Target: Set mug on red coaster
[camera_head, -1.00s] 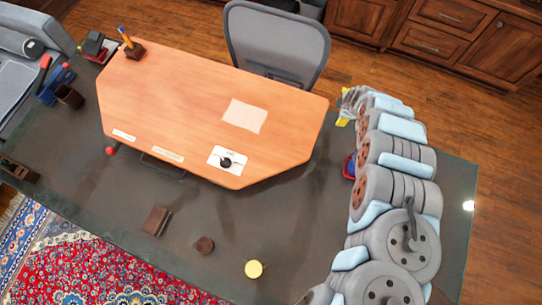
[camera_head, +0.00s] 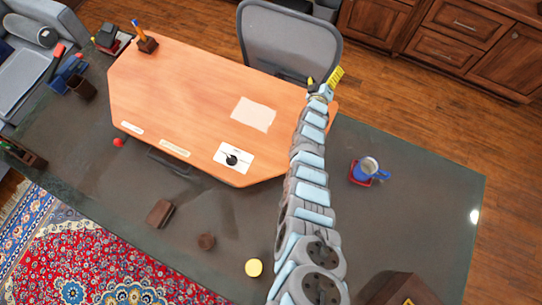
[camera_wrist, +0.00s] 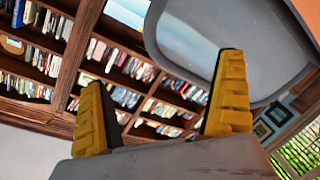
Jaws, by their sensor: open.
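A blue mug (camera_head: 370,166) with a light grey inside stands upright on the red coaster (camera_head: 356,178), on the dark desk top right of my arm. Its handle points right. The coaster's edge shows at the mug's lower left; the mug covers the rest. My gripper (camera_head: 325,80) is open and empty, up and left of the mug, over the far right end of the orange desk pad and clear of the mug. In the wrist view its two yellow fingers (camera_wrist: 162,78) are spread apart with nothing between them. The mug is out of that view.
A grey chair (camera_head: 290,45) stands just behind my gripper. The orange pad (camera_head: 190,95) holds a sheet of paper and a white card. A yellow disc (camera_head: 254,268) and small brown blocks lie at the front. A brown box (camera_head: 398,288) stands at the lower right.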

